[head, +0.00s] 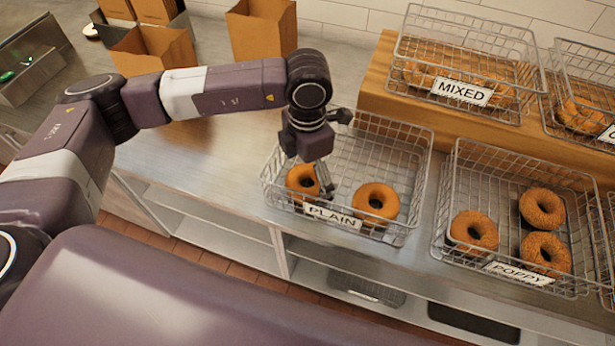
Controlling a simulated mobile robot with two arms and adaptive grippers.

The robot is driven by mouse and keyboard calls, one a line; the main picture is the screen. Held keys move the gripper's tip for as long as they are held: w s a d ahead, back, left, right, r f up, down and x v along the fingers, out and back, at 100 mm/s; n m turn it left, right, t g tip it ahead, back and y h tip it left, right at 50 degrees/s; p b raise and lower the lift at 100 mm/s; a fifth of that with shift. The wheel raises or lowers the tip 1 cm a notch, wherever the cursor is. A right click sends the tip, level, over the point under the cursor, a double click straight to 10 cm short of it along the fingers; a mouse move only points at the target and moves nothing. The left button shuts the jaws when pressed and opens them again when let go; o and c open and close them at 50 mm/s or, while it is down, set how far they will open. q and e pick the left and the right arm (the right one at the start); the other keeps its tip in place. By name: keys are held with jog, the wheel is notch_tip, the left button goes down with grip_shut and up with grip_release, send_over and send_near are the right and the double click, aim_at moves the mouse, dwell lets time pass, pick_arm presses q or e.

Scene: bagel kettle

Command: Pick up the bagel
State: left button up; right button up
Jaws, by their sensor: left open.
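In the head view, two plain bagels lie in the wire basket labelled PLAIN (392,133). The left bagel (297,183) is partly covered by my left gripper (325,180). The right bagel (376,201) lies clear of it near the basket's front. My left gripper points down into the basket, open, with its fingers at the right side of the left bagel. I cannot tell whether a finger touches it or sits in its hole. My right gripper does not show.
A POPPY basket (500,160) with several bagels stands to the right. A MIXED basket (465,45) sits on a raised wooden shelf (372,88) behind. Paper bags (262,30) stand at the back left. The counter (225,150) left of the PLAIN basket is clear.

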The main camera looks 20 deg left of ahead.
pick_arm(q)
jog(key=shift+f, duration=0.2)
jog(key=c, duration=1.3)
jog(key=shift+r, duration=0.15)
jog(key=shift+r+b, duration=0.3)
jog(key=shift+r, duration=0.25)
notch_tip(320, 180, up, 19)
jog(key=b, duration=0.3)
jog(key=shift+f+b, duration=0.1)
jog(key=shift+b, duration=0.25)
jog(key=shift+f, duration=0.1)
